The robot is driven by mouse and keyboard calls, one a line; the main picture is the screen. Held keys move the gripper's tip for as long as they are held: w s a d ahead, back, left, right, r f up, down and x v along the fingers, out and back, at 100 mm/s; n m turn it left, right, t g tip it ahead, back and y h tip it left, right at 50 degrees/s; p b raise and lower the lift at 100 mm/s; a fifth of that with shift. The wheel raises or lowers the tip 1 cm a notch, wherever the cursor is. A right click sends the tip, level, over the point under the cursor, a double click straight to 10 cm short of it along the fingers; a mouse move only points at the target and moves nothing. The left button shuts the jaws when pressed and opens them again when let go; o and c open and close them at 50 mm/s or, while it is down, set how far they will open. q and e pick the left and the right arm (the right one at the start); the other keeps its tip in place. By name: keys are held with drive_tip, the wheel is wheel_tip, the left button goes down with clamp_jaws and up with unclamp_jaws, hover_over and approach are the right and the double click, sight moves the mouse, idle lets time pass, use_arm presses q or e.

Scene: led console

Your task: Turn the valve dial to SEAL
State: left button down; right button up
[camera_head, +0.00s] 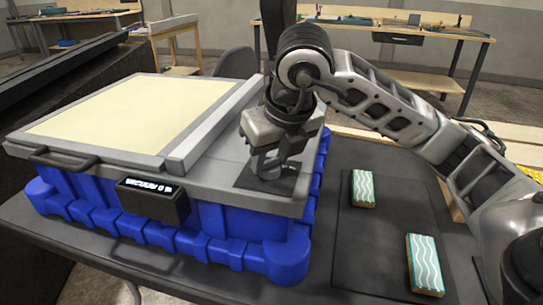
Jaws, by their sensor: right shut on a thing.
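The console is a blue-based box with a grey top (205,155) and a large cream panel (110,112). My right gripper (268,172) points down at the right part of the grey top, over a dark square plate (245,177). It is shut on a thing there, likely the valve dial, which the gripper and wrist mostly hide. Some small pale marks show on the plate beside the fingers, too small to read. A black display (152,200) on the console's front shows white text that begins like "VACUUM". My left gripper is not in view.
Two teal blocks with white wavy lines (364,188) (425,264) lie on a dark mat (375,235) right of the console. My right arm passes above the table's right side. Workbenches and a chair (237,63) stand behind.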

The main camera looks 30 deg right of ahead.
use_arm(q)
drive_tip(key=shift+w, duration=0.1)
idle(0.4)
use_arm(e)
drive_tip(key=o, duration=1)
drive_tip(key=shift+r, duration=0.1)
use_arm(q)
drive_tip(key=p, duration=0.2)
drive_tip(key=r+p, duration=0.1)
drive_tip(key=p, duration=0.1)
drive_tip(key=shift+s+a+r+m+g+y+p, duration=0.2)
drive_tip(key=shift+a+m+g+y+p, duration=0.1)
use_arm(e)
drive_tip(key=v, duration=1.5)
drive_tip(key=shift+s+r, duration=0.1)
drive_tip(key=shift+r, duration=0.3)
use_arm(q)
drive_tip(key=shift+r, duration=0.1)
